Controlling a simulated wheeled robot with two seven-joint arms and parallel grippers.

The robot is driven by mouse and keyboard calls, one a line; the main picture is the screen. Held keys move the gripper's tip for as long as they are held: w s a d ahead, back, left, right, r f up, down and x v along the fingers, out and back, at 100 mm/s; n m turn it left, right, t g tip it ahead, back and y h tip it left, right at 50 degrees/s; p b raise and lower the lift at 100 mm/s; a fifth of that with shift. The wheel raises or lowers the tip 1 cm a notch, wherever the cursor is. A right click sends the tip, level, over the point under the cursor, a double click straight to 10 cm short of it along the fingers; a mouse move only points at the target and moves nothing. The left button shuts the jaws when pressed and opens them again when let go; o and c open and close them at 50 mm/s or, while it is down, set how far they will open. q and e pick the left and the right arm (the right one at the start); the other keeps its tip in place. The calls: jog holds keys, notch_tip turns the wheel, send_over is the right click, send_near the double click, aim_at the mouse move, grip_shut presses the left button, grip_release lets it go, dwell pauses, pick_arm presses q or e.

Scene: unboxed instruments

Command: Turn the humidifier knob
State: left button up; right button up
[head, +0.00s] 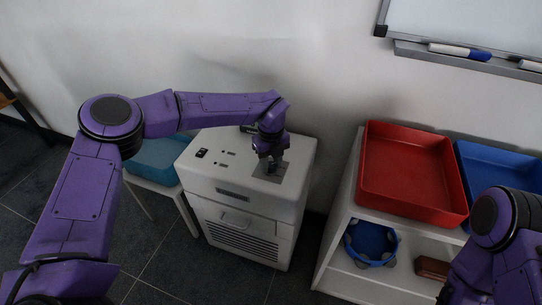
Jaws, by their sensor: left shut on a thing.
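The white humidifier (236,215) stands on the floor against the wall, with small dark controls on its top and a vented front. A grey square panel (268,181) is on the right of its top. My left gripper (273,165) points down over this panel and is shut on the knob, which the fingers mostly hide. Whether the knob has been turned cannot be seen. My right arm is at the lower right; its gripper is not in view.
A white shelf (349,206) to the right carries a red tray (408,172) and a blue tray (500,172). A blue tambourine (371,243) and a brown block (431,268) lie below. A blue bin (158,160) stands left of the humidifier. A whiteboard (470,22) hangs above.

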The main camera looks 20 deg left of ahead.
aim_at(271, 164)
pick_arm(q)
jog(key=m+p, duration=0.1)
jog(key=m, duration=0.1)
jog(key=m+p, duration=0.1)
jog(key=m, duration=0.1)
jog(key=shift+r+m+p, duration=0.2)
jog(key=shift+m+p, duration=0.1)
jog(key=shift+p, duration=0.1)
jog(key=m+p, duration=0.1)
jog(key=m, duration=0.2)
jog(key=shift+m+p, duration=0.4)
jog(key=m+p, duration=0.1)
jog(key=m, duration=0.2)
jog(key=shift+f+m+p, duration=0.15)
jog(key=shift+m+p, duration=0.5)
jog(key=shift+m, duration=1.25)
jog(key=o, duration=1)
jog(key=shift+o, duration=0.2)
notch_tip(271, 164, up, 10)
jog(key=shift+r, duration=0.25)
